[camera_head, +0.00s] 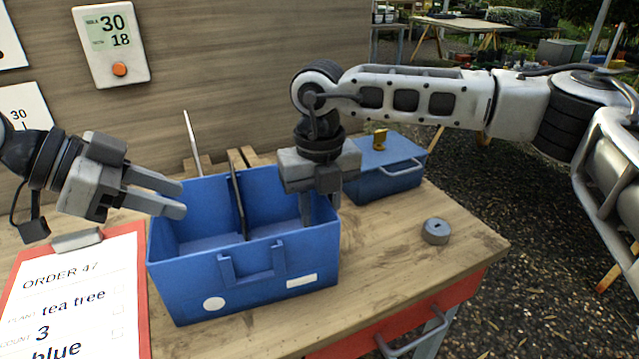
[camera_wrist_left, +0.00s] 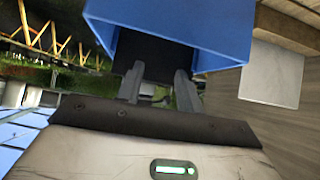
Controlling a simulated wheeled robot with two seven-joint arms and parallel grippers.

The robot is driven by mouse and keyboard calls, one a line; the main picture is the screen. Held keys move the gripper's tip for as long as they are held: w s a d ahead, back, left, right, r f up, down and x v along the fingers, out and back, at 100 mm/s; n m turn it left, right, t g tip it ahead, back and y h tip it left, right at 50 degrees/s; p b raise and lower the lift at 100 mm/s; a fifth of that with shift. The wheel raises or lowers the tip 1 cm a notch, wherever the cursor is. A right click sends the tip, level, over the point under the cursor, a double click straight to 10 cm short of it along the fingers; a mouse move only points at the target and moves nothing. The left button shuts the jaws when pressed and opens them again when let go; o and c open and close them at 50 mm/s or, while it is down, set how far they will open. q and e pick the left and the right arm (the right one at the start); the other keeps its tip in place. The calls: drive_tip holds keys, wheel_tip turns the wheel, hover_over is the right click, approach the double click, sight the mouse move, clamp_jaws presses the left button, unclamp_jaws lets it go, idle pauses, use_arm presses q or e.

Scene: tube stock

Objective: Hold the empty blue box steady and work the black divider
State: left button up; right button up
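The blue box (camera_head: 203,268) stands on the wooden bench, open at the top, and no contents show in it. The black divider (camera_head: 238,203) stands in it, slightly tilted, between a left and a right compartment. My left gripper (camera_head: 175,199) is at the box's left rim with its two fingers apart. In the left wrist view its fingers (camera_wrist_left: 158,88) are apart, with the blue box (camera_wrist_left: 190,22) just beyond them. My right gripper (camera_head: 318,207) points down at the box's right side. One finger reaches inside the right compartment; its grip on the wall is unclear.
A closed blue case (camera_head: 386,180) with a gold catch stands behind right. A small grey round piece (camera_head: 435,231) lies on the bench (camera_head: 400,262) to the right. A clipboard with an order sheet (camera_head: 75,290) is at left. A display (camera_head: 112,45) hangs on the wall.

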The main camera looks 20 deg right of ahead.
drive_tip(key=shift+f, duration=0.45)
